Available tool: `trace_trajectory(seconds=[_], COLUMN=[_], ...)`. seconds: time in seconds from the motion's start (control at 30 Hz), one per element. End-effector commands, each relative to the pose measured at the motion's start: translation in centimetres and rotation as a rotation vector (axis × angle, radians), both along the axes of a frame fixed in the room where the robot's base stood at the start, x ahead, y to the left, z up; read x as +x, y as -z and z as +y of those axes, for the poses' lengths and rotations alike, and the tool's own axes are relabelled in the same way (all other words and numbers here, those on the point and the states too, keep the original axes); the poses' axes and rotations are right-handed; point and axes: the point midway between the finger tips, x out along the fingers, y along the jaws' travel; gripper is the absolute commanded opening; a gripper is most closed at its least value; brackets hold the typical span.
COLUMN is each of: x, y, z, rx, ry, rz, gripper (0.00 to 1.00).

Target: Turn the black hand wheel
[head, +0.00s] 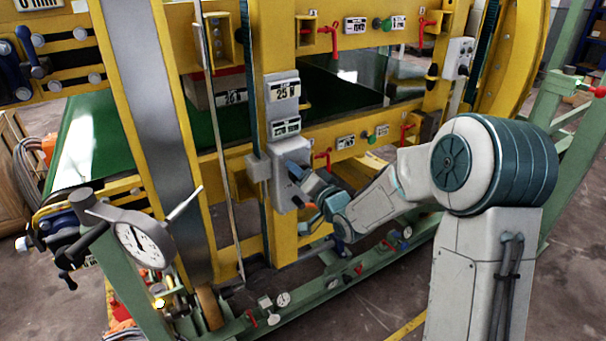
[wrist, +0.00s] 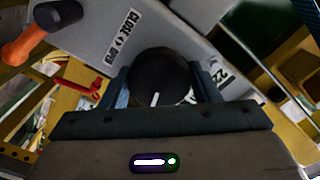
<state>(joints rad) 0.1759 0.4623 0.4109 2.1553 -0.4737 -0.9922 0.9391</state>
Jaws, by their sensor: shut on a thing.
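The black hand wheel (wrist: 158,72) is a round black knob with a short white mark on its face, in the middle of the wrist view. It sits on a grey box (wrist: 190,35) with a label reading "CLOSE" and "OPEN". My gripper (head: 301,178) reaches this grey box on the yellow post in the head view. In the wrist view its two blue-grey fingers are on the left and right sides of the wheel, shut on it. In the head view the wheel is hidden behind my gripper.
An orange handle with a black end (wrist: 35,32) is close by at the upper left of the wrist view. A red lever (wrist: 80,86) is below it. A dial gauge (head: 140,240) stands at the left front. Green rails (head: 365,262) run below my arm.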

Motion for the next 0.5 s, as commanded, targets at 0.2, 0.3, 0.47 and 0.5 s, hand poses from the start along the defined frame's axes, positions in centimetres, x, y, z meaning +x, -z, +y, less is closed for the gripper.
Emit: trace_trajectory(seconds=[0.2, 0.3, 0.47, 0.5], x=[0.12, 0.11, 0.05, 0.03], y=[0.00, 0.00, -0.01, -0.01], z=[-0.25, -0.24, -0.05, 0.00], rx=[0.001, 0.000, 0.000, 0.000], ry=[0.006, 0.006, 0.002, 0.001], rz=[0.000, 0.000, 0.000, -0.001], gripper=[0.33, 0.70, 0.78, 0.78])
